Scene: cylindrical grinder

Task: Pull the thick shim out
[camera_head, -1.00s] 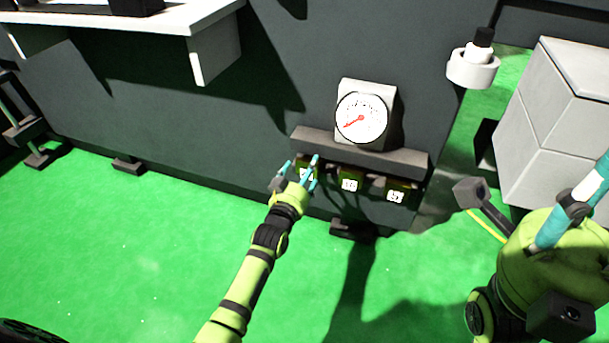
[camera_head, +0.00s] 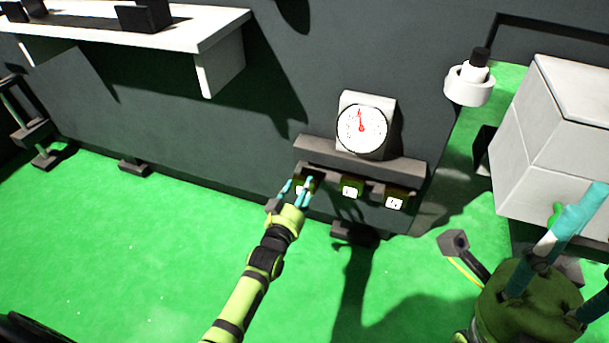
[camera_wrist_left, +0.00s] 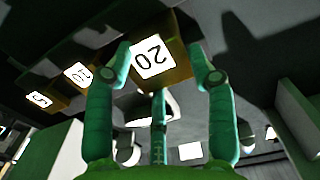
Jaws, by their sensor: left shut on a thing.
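The thick shim, an olive block with a white label reading 20, shows in the left wrist view (camera_wrist_left: 180,58). Its label is upside down there. In the head view it is the leftmost of three labelled blocks under the grey ledge, mostly hidden by my fingers. My left gripper (camera_head: 297,187) is shut on it; in the left wrist view the fingers (camera_wrist_left: 163,68) lie on either side of the block. I cannot tell whether the block has left its slot. My right gripper (camera_head: 588,255) is at the lower right of the head view, fingers spread and empty.
The blocks labelled 10 (camera_wrist_left: 78,74) and 5 (camera_wrist_left: 39,99) sit beside it under the ledge (camera_head: 400,168). A dial gauge (camera_head: 362,128) stands on the ledge, its red needle pointing up. A white cabinet (camera_head: 550,130) is at right. Green floor (camera_head: 120,250) is open in front.

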